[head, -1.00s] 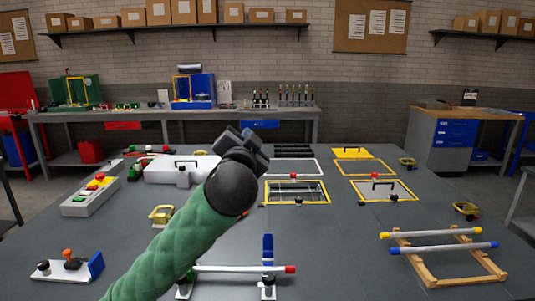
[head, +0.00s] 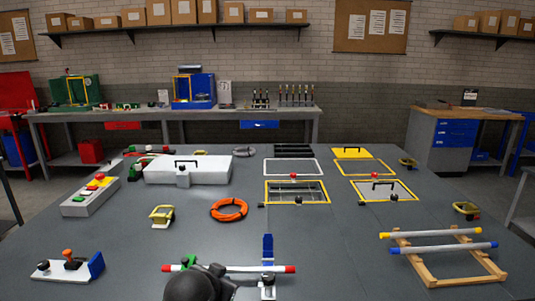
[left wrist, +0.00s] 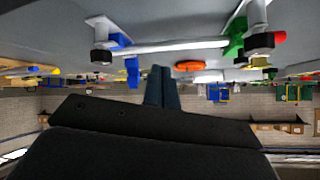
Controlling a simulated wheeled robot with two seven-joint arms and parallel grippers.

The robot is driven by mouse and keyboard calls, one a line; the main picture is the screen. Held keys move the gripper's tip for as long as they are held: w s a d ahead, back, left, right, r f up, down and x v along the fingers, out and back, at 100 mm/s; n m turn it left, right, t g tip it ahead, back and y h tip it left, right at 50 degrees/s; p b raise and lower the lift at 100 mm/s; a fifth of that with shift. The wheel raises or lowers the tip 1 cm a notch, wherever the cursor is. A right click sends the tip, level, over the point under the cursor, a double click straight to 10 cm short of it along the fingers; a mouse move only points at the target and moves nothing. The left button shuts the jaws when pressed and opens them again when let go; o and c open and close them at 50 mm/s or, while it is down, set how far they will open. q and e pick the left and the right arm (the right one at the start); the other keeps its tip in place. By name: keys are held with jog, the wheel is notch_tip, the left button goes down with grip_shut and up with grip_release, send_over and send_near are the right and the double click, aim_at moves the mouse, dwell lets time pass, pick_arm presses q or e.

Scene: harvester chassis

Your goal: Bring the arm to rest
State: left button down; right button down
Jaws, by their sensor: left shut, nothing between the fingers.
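My left arm shows in the head view only as a dark rounded wrist part (head: 192,287) at the bottom edge, left of centre. It covers part of a white bar with red ends (head: 240,269) held on stands. In the left wrist view the fingers of my left gripper (left wrist: 162,75) are together and empty, pointing toward the table with free space around them. The white bar (left wrist: 165,46) also crosses the top of that view, apart from the fingertips. My right gripper is in neither view.
The grey table (head: 330,255) holds an orange ring (head: 229,200), a white box with a handle (head: 187,170), a button panel (head: 91,196), yellow-framed openings (head: 297,182) and a wooden rack with two bars (head: 445,261). The table between ring and rack is mostly clear.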

pick_arm(q)
jog(key=s+a+f+n+g, duration=0.1)
jog(key=s+a+f+g, duration=0.1)
jog(key=s+f, duration=0.6)
jog(key=s+a+f+n+g, duration=0.1)
jog(key=s+a+f+g, duration=0.1)
jog(key=s+f, duration=0.65)
jog(key=s+f+n+g, duration=0.1)
jog(key=s+f+g, duration=0.3)
jog(key=s+f, duration=0.9)
jog(key=shift+s+d, duration=0.35)
jog(key=shift+s, duration=0.55)
